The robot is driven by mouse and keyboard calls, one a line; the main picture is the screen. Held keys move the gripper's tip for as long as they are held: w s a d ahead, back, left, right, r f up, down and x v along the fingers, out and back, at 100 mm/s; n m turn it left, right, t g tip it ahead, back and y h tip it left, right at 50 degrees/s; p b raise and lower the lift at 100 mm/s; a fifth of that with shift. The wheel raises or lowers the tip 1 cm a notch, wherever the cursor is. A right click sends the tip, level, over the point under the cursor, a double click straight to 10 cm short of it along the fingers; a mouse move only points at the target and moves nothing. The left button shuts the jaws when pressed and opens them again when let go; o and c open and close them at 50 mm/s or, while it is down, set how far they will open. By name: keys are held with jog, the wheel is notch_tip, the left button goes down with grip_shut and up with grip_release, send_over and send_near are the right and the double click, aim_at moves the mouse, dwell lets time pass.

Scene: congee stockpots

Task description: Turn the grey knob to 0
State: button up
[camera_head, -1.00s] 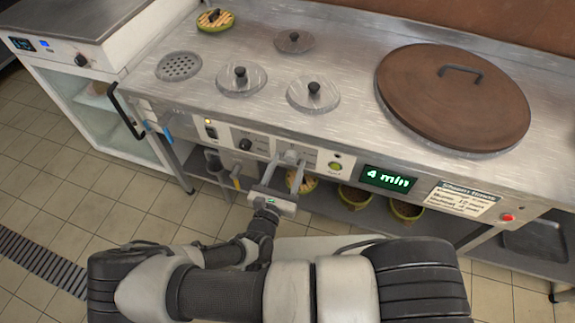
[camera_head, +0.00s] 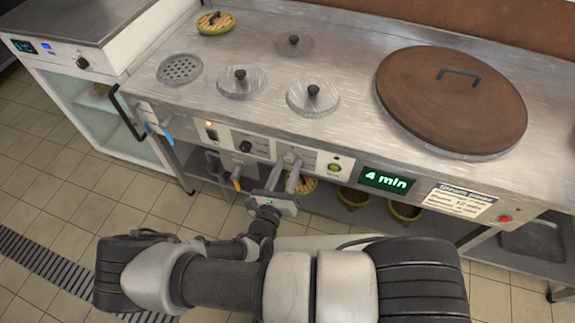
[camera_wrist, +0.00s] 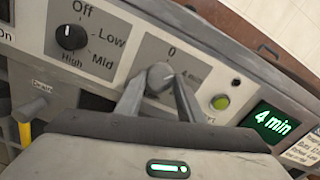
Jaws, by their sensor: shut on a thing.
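The grey knob (camera_wrist: 160,77) sits on a dark grey dial plate on the front panel, with "0" printed above it and a partly covered "4 min" mark to its right. Where the knob points is hard to tell. My gripper (camera_wrist: 159,86) is shut on the knob, one finger on each side, in the wrist view. In the head view my gripper (camera_head: 288,165) reaches up to the same plate, and its fingers mostly hide the knob. The green display (camera_head: 387,179) reads "4 min"; it also shows in the wrist view (camera_wrist: 271,123).
A black knob (camera_wrist: 71,37) marked Off, Low, Mid and High is left of the grey one. A green button (camera_wrist: 220,102) is to its right. A yellow-handled drain valve (camera_head: 237,178) hangs below the panel. Lidded pots and a large brown lid (camera_head: 452,108) are on the counter.

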jog(key=n, duration=0.4)
jog(key=shift+n+p, duration=0.3)
jog(key=shift+n, duration=1.8)
jog(key=shift+s, duration=0.1)
jog(key=o, duration=1.1)
jog(key=shift+c, duration=0.2)
jog(key=p+v, duration=0.1)
jog(key=v, duration=1.6)
jog(key=shift+s, duration=0.15)
jog(key=shift+r, duration=0.1)
